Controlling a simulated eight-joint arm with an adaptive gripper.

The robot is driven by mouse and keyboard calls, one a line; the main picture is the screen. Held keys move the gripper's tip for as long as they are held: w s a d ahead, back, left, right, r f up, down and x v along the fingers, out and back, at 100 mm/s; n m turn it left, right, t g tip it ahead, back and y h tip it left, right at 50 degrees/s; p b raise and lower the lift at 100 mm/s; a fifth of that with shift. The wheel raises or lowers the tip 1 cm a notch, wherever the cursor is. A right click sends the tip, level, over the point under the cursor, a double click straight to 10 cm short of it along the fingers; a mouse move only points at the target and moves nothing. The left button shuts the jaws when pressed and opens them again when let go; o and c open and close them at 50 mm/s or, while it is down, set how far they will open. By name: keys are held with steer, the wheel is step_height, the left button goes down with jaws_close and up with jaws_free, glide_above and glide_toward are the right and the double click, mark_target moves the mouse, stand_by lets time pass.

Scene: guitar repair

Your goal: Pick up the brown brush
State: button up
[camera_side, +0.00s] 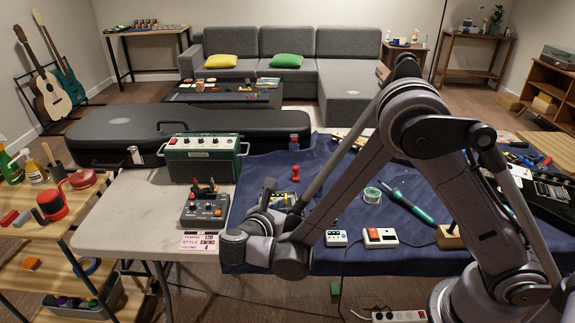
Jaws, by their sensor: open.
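My gripper (268,194) is at the front left of the blue cloth, just right of the grey pedal with red knobs. It is small in view and partly hidden by my wrist. Its jaws are open, and I see nothing held in them. I cannot make out a brown brush for certain. A brown, long thin thing (344,150) lies at the back of the cloth, partly behind my arm; I cannot tell if it is the brush.
A green amplifier (203,160) and a grey pedal (205,207) stand on the pale table (135,215). A red figure-like piece (296,173), solder coil (372,194), teal soldering iron (408,205) and white-and-red box (380,237) lie on the blue cloth (335,205).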

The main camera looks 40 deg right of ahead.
steer(key=shift+x, duration=3.85)
steer(key=shift+w+a+f, duration=0.15)
jaws_close()
